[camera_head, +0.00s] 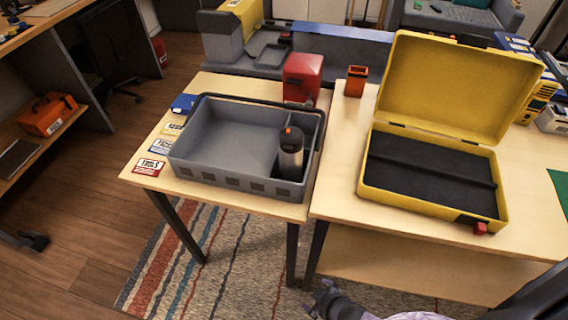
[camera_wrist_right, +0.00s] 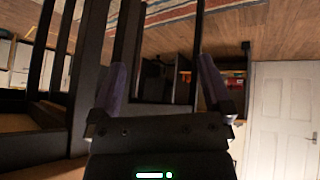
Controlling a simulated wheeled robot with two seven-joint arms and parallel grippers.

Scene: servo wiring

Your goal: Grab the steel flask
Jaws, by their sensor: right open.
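The steel flask (camera_head: 291,155) stands upright in the right part of the grey tray (camera_head: 233,185) on the left table. My right gripper (camera_head: 326,298) is at the bottom of the head view, below the table tops and apart from the flask. In the right wrist view my right gripper (camera_wrist_right: 164,88) has its two purple fingers spread with nothing between them. The flask does not show in that view. My left gripper is not in view.
A red box (camera_head: 303,76) stands behind the tray, and an orange cup (camera_head: 356,81) is to its right. An open yellow case (camera_head: 436,190) with dark foam lies on the right table. Labelled cards (camera_head: 150,167) line the left edge. A striped rug covers the floor.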

